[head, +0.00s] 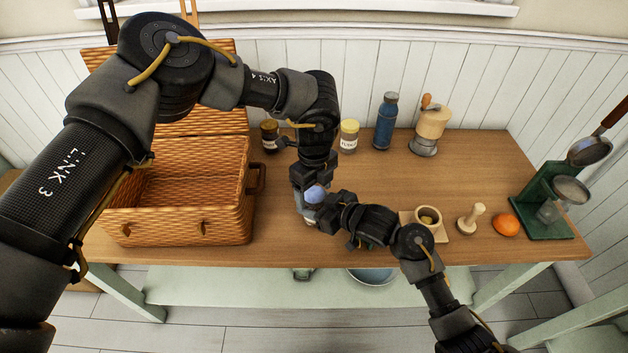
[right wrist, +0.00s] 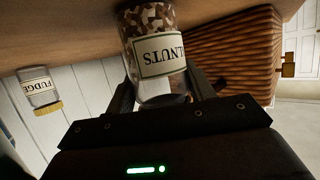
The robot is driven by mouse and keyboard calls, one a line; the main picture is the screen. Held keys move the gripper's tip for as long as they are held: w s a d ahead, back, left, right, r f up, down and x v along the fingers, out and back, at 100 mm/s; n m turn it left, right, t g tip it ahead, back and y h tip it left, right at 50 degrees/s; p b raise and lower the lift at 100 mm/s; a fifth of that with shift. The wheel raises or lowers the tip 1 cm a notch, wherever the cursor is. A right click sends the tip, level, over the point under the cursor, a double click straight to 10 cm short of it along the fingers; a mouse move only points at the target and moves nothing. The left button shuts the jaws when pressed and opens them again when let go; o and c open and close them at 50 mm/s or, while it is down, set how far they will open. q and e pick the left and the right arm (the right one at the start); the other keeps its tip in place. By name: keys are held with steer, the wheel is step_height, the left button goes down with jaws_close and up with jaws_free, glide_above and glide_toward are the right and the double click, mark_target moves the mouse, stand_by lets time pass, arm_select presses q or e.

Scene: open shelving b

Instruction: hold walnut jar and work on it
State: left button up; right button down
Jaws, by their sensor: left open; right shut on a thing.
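The walnut jar stands upright on the wooden table near its front edge, right of the basket. In the head view its pale blue lid (head: 314,194) shows between my grippers, which hide most of the body. The right wrist view shows the jar (right wrist: 155,55) upside down in the picture, with brown nuts and a white label. My right gripper (head: 327,203) is shut on the jar from the right; its fingers also show in the right wrist view (right wrist: 166,90). My left gripper (head: 310,187) points down at the lid and is open; whether it touches the lid I cannot tell.
An open wicker basket (head: 178,218) stands left. Behind are a dark jar (head: 270,138), a yellow-lidded fudge jar (head: 349,140), a blue bottle (head: 386,125) and a grinder (head: 431,128). Right are a cup (head: 428,216), pestle (head: 470,220), orange (head: 506,224) and green stand (head: 543,215).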

arm_select(q)
steer(key=shift+f, duration=0.2)
steer(key=c, duration=1)
steer(key=m, duration=0.3)
steer(key=shift+c, duration=0.2)
steer(key=o, duration=1.1)
steer(key=shift+c, duration=0.2)
steer(key=shift+r, duration=2.3)
